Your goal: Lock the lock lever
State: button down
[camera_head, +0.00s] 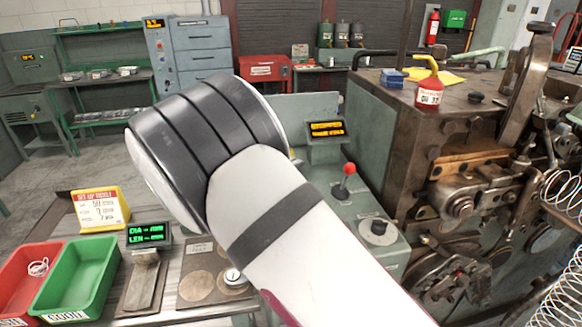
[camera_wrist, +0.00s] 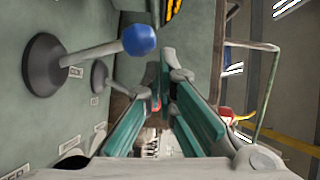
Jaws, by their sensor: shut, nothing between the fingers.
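In the wrist view, a lever with a blue ball (camera_wrist: 139,39) sticks out from a grey-green panel, its round dark base at the left. In the head view, my arm hides my gripper. A red-ball lever (camera_head: 347,169) stands upright on the console there.
The grey-green console (camera_head: 394,253) carries a black knob (camera_head: 379,227) and a lit display (camera_head: 326,129). The heavy coiling machine (camera_head: 460,185) stands to the right, with a red oil can (camera_head: 429,92) on top. A red bin (camera_head: 25,268) and a green bin (camera_head: 77,282) sit at lower left.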

jog(key=s+a+r+p, duration=0.1)
jog(key=s+a+r, duration=0.1)
jog(key=s, duration=0.3)
jog(key=s+a+r, duration=0.3)
jog(key=s+a, duration=0.1)
jog(key=s, duration=0.1)
jog(key=shift+s+a+p, duration=0.2)
jog(key=shift+a+p, duration=0.05)
jog(key=shift+p, duration=0.1)
dwell(0.3)
